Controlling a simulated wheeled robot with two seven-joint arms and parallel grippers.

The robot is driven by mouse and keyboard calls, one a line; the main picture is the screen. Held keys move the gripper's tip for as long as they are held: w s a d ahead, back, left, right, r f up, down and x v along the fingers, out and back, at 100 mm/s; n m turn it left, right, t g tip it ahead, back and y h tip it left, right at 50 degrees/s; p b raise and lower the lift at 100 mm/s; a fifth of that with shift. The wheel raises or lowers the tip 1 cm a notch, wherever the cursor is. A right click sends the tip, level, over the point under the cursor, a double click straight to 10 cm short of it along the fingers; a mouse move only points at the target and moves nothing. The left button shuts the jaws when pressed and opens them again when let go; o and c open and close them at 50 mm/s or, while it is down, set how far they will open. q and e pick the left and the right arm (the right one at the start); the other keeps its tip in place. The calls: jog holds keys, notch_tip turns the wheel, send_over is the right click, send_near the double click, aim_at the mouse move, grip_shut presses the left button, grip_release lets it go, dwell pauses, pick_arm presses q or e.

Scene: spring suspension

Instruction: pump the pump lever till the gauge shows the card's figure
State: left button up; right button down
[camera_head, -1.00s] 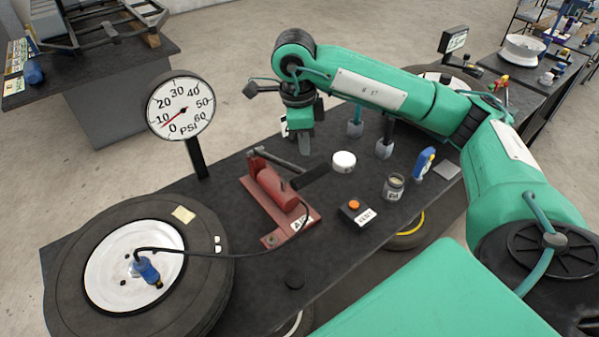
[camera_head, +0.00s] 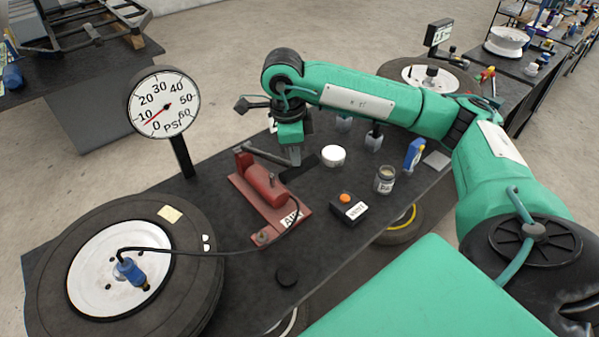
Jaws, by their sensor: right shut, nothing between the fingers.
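The red pump (camera_head: 262,190) stands on the dark bench, its lever (camera_head: 268,157) slanting right to a black grip (camera_head: 305,166). My right gripper (camera_head: 295,162) is shut and empty, pointing down at the lever by the grip; I cannot tell whether it touches. The round gauge (camera_head: 165,102) stands on a post behind the tyre. Its red needle points between 0 and 10 PSI. A hose runs from the pump to a blue chuck (camera_head: 130,272) at the wheel. My left gripper is not in view.
A black box with an orange button (camera_head: 345,198), a jar (camera_head: 384,181) and a white round lid (camera_head: 333,156) stand right of the pump. A blue-and-yellow item (camera_head: 414,154) is farther right. A black puck (camera_head: 287,276) lies near the front edge.

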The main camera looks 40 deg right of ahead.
aim_at(295, 171)
jog(key=shift+f, duration=0.6)
notch_tip(295, 171, down, 5)
jog(key=b, duration=0.4)
jog(key=shift+r+b, duration=0.2)
jog(key=shift+b, duration=0.1)
jog(key=shift+r, duration=0.1)
